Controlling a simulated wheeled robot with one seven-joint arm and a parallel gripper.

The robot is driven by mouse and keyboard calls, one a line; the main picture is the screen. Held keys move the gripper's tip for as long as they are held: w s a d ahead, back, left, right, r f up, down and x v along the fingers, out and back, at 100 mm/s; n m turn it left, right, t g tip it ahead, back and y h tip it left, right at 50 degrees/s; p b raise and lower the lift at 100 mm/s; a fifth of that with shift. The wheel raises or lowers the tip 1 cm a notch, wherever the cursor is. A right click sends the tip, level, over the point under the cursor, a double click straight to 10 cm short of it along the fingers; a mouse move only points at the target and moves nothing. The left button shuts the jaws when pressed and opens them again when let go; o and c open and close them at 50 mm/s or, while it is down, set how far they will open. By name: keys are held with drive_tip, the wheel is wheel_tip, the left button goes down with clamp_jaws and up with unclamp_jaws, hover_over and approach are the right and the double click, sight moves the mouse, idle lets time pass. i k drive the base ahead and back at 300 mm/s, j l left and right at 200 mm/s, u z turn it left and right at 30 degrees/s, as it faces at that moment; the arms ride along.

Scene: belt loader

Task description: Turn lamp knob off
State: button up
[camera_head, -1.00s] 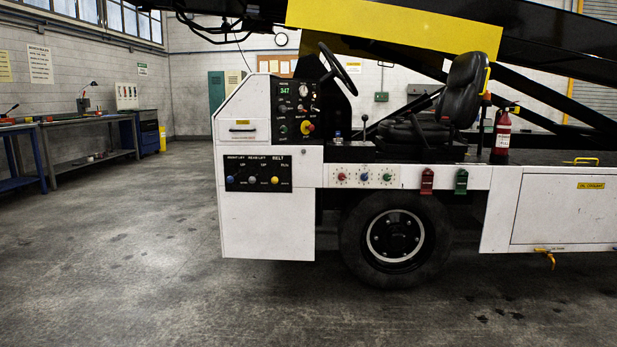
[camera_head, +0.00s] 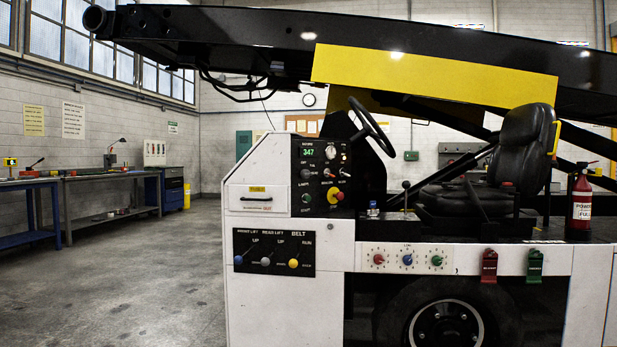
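The dark dash panel (camera_head: 321,178) stands on the white front body of the belt loader, left of the steering wheel (camera_head: 371,127). A small dark knob (camera_head: 306,174) sits on the panel's left side, between small lettering that seems to read OFF above and LAMPS below. It is too small to tell which way it points. Above it is a green display (camera_head: 308,152) reading 347. A red button on a yellow base (camera_head: 334,196) sits at the panel's lower right, and a green button (camera_head: 307,199) at its lower left. My gripper is not in view.
A lower black panel (camera_head: 273,252) holds blue, grey and yellow levers. Three small knobs (camera_head: 407,259) line the white side. A black seat (camera_head: 520,150) and a red extinguisher (camera_head: 580,205) stand to the right. The boom (camera_head: 250,35) hangs overhead. Floor (camera_head: 150,280) at left is clear; workbenches line the wall.

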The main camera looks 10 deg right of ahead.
sight(305, 174)
drive_tip(key=i+l, duration=0.1)
drive_tip(key=i, duration=1.35)
drive_tip(key=l+u, duration=0.05)
